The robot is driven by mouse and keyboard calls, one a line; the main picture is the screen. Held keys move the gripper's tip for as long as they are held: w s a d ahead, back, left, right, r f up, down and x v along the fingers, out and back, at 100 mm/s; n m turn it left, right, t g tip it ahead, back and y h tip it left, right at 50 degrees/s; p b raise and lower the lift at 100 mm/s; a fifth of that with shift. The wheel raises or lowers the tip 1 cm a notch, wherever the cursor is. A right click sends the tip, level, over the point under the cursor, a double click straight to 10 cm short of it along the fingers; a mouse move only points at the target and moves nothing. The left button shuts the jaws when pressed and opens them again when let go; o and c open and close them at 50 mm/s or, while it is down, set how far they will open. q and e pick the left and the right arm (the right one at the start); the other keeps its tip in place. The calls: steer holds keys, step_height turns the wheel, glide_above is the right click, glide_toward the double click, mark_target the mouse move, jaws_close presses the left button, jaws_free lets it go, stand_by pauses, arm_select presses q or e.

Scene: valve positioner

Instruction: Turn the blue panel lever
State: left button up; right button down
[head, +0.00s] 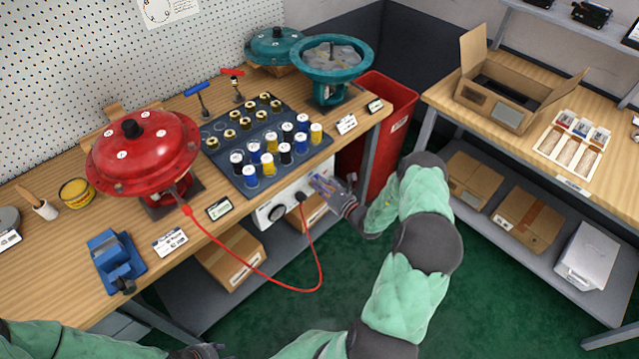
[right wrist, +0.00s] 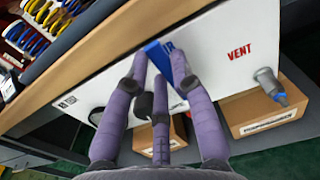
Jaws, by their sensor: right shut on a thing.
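The white panel (head: 262,217) is mounted under the front edge of the left bench. The blue panel lever (right wrist: 157,54) slants across the panel between my right fingertips. My right gripper (head: 325,184) is shut on the lever, which also shows in the right wrist view (right wrist: 163,60). The fingers hide part of the lever and its pivot. Part of my left gripper (head: 205,351) shows at the bottom edge of the head view; its fingertips cannot be made out.
A red hose (head: 262,273) loops from the red actuator (head: 143,150) to the panel. A metal fitting (right wrist: 268,85) sticks out beside VENT. Cartons (head: 231,256) stand on the shelf below. A red bin (head: 387,112) is right of the panel. Green floor lies open between the benches.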

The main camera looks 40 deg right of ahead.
steer(key=c, duration=1)
jaws_free()
steer(key=shift+c, duration=0.2)
steer(key=shift+s, duration=0.1)
steer(key=s, duration=1.1)
steer(key=shift+s+d, duration=0.4)
steer(key=shift+d, duration=0.05)
